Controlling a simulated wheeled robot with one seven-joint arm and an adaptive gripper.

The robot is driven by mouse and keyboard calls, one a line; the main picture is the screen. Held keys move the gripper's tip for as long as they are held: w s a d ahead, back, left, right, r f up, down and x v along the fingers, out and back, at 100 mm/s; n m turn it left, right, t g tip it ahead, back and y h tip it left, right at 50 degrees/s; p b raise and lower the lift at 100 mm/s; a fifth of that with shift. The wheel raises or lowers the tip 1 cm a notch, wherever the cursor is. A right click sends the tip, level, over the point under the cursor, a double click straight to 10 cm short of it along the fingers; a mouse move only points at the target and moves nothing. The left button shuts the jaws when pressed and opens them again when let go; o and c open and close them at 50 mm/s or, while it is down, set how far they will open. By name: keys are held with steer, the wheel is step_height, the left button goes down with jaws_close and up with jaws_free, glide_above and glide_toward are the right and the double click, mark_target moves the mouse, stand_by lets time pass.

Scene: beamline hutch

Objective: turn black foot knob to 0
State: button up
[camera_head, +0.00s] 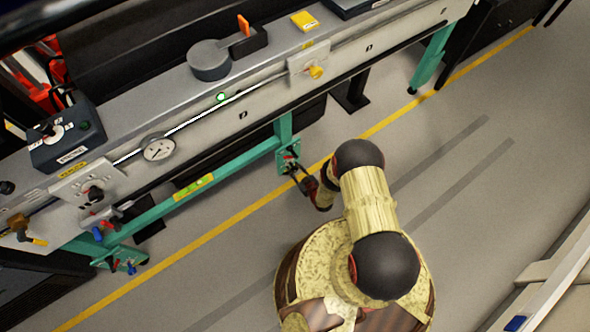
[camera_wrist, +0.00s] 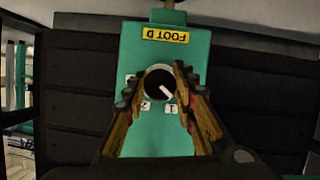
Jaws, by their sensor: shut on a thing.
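The black foot knob (camera_wrist: 157,83) sits on a green foot plate (camera_wrist: 160,58) with an upside-down yellow label reading FOOT D (camera_wrist: 165,35). Its white pointer line slants to the lower right in the wrist view. White number tags show below the knob; the lower right one (camera_wrist: 171,109) looks like 1, the lower left one (camera_wrist: 145,106) like 2. Another tag at the left is partly covered by a finger. My gripper (camera_wrist: 158,86) is shut on the knob, one finger on each side. In the head view my gripper (camera_head: 300,174) reaches the green foot (camera_head: 286,150); the knob is hidden there.
A teal crossbar (camera_head: 225,174) runs left from the foot. A yellow line crosses the open grey floor (camera_head: 470,190).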

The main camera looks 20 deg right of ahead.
steer(key=n+t+h, duration=0.1)
steer(key=n, duration=0.2)
steer(key=shift+a+h, duration=0.1)
steer(key=shift+h, duration=0.3)
steer(key=shift+n+t+h, duration=0.3)
steer(key=shift+n+h, duration=0.1)
steer(key=shift+n, duration=0.6)
steer(key=shift+w, duration=0.1)
steer(key=o, duration=1.2)
steer(key=shift+c, duration=0.2)
steer(key=v, duration=0.7)
steer(key=shift+s, duration=0.35)
